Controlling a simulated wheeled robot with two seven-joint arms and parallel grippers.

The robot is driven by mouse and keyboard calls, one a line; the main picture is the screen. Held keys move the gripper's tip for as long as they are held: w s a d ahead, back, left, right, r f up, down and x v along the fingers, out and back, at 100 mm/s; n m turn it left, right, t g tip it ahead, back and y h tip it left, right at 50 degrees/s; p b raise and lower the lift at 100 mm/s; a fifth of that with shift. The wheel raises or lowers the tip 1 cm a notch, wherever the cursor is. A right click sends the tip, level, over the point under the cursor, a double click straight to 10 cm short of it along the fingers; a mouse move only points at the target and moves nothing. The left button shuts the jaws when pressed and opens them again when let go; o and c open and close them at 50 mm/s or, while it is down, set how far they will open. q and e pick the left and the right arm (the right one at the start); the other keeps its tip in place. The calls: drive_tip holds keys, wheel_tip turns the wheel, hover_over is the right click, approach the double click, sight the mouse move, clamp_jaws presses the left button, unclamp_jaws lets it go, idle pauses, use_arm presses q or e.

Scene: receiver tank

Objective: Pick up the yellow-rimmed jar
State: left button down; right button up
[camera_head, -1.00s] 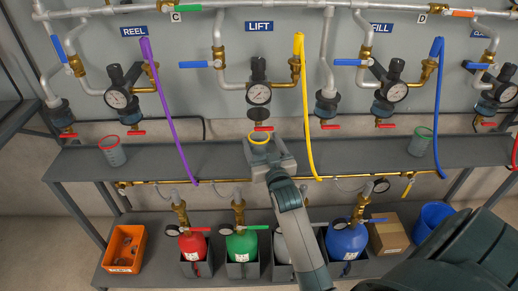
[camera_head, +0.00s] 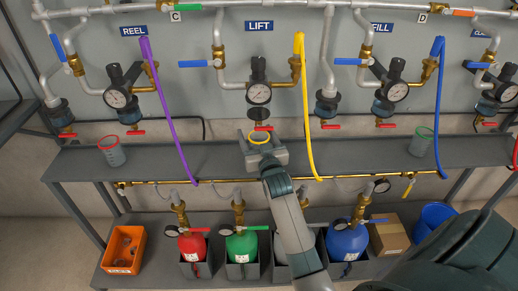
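The yellow-rimmed jar (camera_head: 259,137) stands on the grey shelf below the LIFT gauge. Its yellow ring shows at the top, and its lower body is largely hidden by my gripper. My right gripper (camera_head: 257,134) is at the jar, its arm reaching up from the bottom of the view. Its fingers appear spread, one on the left and one on the right of the rim. I cannot tell whether they touch the jar. My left gripper is not in view.
A red-rimmed jar (camera_head: 112,151) and a green-rimmed jar (camera_head: 421,141) stand farther along the shelf (camera_head: 345,155). Purple (camera_head: 168,110), yellow (camera_head: 304,110) and blue (camera_head: 436,110) hoses hang in front of it. Gauges and red-handled valves overhang its back.

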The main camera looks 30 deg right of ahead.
drive_tip(key=c, duration=0.9)
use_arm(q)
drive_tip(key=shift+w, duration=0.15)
use_arm(e)
drive_tip(key=shift+c, duration=0.2)
drive_tip(key=shift+r, duration=0.1)
